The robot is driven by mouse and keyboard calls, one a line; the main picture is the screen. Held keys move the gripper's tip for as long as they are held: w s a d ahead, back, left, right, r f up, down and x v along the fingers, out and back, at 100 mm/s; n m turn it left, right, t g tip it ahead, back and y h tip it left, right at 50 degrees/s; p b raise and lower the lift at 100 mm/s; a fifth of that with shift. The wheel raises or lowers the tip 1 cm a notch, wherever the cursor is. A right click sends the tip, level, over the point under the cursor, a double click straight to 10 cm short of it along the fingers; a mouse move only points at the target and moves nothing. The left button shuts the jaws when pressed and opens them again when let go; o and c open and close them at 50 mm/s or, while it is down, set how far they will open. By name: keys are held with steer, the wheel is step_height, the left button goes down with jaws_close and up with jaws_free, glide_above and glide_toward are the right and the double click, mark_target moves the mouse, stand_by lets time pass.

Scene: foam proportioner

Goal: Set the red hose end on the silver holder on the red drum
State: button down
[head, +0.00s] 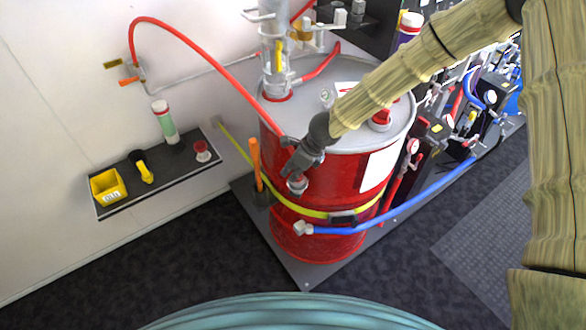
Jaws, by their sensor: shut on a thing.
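The red hose (205,55) arcs from a fitting on the wall down to my gripper. My dark gripper (297,168) is shut on the red hose end (297,185), whose metal coupling points down. It is in front of the red drum's (330,190) upper side, below the rim. I cannot tell which silver part is the holder. The hose end is apart from these silver parts. My jaws partly hide the hose end.
A wall shelf (185,160) at left bears a yellow box (107,187), a bottle (165,122) and small items. A yellow strap and a blue hose (400,212) cross the drum's front. An orange-handled rod (255,163) stands left of the drum. Equipment crowds the right; floor in front is clear.

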steer(key=shift+f+b, duration=0.3)
steer(key=shift+f, duration=0.15)
steer(key=c, duration=1.5)
jaws_free()
steer(key=shift+o, duration=0.2)
steer(key=shift+r, duration=0.1)
steer(key=p+v, duration=0.9)
steer(key=v, duration=0.2)
